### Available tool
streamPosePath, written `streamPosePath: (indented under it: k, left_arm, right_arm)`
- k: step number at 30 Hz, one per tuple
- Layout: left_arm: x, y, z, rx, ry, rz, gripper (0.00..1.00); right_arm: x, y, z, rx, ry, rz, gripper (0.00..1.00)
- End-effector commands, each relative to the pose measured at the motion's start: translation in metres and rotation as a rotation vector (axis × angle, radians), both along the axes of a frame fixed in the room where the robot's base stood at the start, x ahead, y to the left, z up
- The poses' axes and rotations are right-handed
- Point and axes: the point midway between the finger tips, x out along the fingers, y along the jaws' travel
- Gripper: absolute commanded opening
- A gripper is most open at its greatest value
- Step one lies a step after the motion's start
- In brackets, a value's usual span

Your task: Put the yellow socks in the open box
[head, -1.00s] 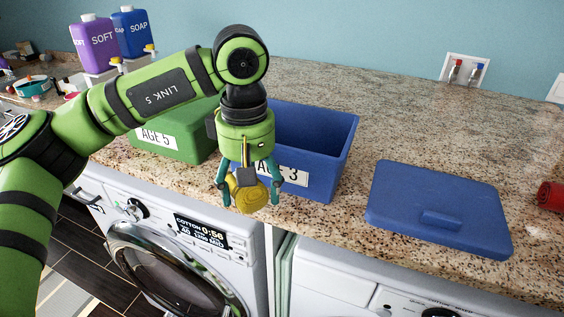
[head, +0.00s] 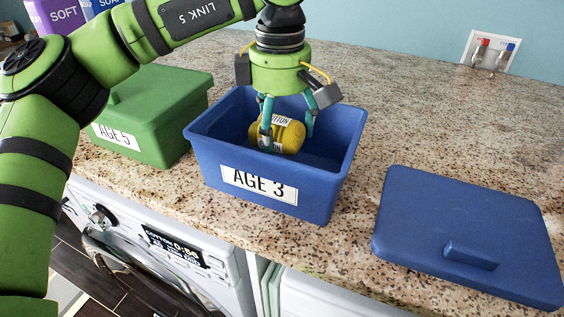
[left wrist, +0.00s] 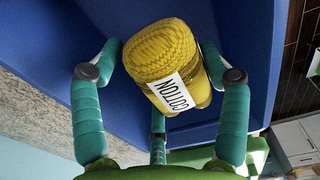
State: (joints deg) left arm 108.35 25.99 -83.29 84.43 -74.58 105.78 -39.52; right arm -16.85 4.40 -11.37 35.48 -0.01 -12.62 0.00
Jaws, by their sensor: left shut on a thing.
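The yellow socks (head: 289,134) are a rolled bundle with a white "COTTON" band. They are inside the opening of the open blue box (head: 207,160), labelled AGE 3, below its rim level. My left gripper (head: 286,142) points down into the box and is shut on the socks. In the left wrist view the socks (left wrist: 163,58) sit between the teal fingers, with the blue box wall (left wrist: 255,30) around them. Whether the socks touch the box floor is hidden. My right gripper is not in view.
A closed green box (head: 165,130), labelled AGE 5, stands left of the blue box. The blue lid (head: 420,220) lies on the granite counter (head: 470,140) at right. Purple (head: 60,17) and blue bottles stand at the back left. Washing machines are below the counter edge.

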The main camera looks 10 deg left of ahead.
Motion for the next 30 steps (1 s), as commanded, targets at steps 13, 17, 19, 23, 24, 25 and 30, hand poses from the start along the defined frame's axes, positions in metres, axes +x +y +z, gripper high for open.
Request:
streamPosePath:
  k: [13, 17, 19, 23, 24, 25, 30]
  left_arm:
    - [0.001, 0.001, -0.058, 0.001, 0.002, 0.003, 0.42]
    - [0.001, 0.001, -0.069, 0.0, -0.001, 0.003, 0.42]
    - [0.001, 0.001, -0.07, 0.0, -0.002, 0.003, 0.42]
    - [0.001, 0.001, -0.07, 0.0, -0.002, 0.003, 0.42]
    - [0.001, 0.001, -0.071, 0.0, -0.002, 0.003, 0.42]
    - [0.001, 0.001, -0.072, 0.0, -0.001, 0.003, 0.42]
    - [0.001, 0.001, -0.073, 0.0, -0.001, 0.003, 0.99]
  right_arm:
    - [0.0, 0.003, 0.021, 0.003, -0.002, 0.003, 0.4]
    - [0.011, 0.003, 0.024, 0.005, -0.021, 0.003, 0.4]
    - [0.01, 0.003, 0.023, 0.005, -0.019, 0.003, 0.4]
    - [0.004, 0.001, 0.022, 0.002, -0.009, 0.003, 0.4]
    - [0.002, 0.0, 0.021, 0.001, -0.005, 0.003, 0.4]
    - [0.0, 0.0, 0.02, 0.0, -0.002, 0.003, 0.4]
    - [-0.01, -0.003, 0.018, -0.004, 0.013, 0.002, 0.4]
